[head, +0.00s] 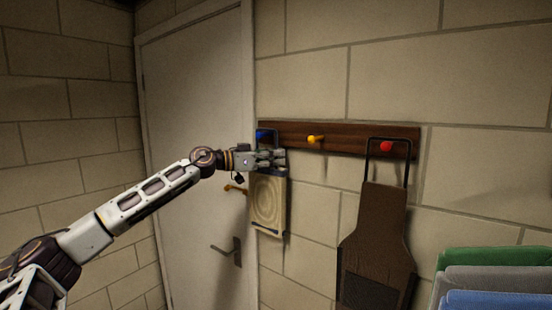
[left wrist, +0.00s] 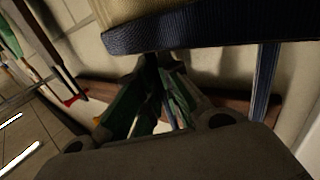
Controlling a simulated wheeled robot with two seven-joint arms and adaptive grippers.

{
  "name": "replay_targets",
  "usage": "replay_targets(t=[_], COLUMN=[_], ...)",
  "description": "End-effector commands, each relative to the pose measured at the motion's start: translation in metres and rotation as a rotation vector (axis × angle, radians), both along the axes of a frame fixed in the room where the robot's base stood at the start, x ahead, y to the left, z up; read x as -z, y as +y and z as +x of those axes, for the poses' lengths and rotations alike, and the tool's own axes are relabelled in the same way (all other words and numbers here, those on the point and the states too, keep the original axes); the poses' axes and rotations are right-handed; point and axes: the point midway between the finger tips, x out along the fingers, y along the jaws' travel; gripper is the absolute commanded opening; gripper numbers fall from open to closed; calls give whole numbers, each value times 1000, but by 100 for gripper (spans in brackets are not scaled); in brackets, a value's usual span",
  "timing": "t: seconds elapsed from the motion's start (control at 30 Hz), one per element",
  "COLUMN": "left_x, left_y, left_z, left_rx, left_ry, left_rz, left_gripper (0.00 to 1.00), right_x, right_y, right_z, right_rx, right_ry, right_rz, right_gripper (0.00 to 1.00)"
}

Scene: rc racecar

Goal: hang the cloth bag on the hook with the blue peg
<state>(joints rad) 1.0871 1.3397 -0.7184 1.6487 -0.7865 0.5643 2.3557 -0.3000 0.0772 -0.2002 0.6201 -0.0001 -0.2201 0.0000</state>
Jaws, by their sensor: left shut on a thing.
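The cloth bag (head: 268,205) is cream with a ringed pattern and hangs upright below my left gripper (head: 276,158), close to the wall. The gripper is shut on its dark blue strap, which crosses close in the left wrist view (left wrist: 200,35). The gripper's fingers show in the left wrist view (left wrist: 155,112), against the rail. I cannot tell whether the strap is over the peg. My right gripper is out of view.
The dark wooden rail (head: 360,138) also has a yellow peg (head: 314,139) and a red peg (head: 387,147). A brown apron-like item (head: 375,225) hangs at the red peg. A white door (head: 195,110) is left of the rail. Folded towels (head: 490,280) are at lower right.

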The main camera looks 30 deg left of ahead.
Motion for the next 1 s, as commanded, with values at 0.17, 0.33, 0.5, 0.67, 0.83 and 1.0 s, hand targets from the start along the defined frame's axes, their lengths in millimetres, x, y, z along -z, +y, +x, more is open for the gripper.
replay_targets(t=[0.17, 0.33, 0.5, 0.67, 0.83, 1.0], left_x=[-1, -1, 0, 0, 0, 1], left_y=[0, 0, 0, 0, 3, 9], left_z=[0, 0, 0, 0, -3, -10], left_rx=[0, 0, 0, 0, -1, -1], left_ry=[-1, -1, 0, 1, 1, 2], left_rz=[-1, -1, 0, 1, 1, -1], left_gripper=[12, 32, 32, 32, 32, 32], right_x=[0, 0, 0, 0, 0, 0], right_y=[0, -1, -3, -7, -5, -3], right_z=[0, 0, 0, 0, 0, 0], right_rx=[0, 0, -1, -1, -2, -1], right_ry=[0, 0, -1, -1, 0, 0], right_rz=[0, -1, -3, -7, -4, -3], right_gripper=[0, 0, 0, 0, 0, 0])
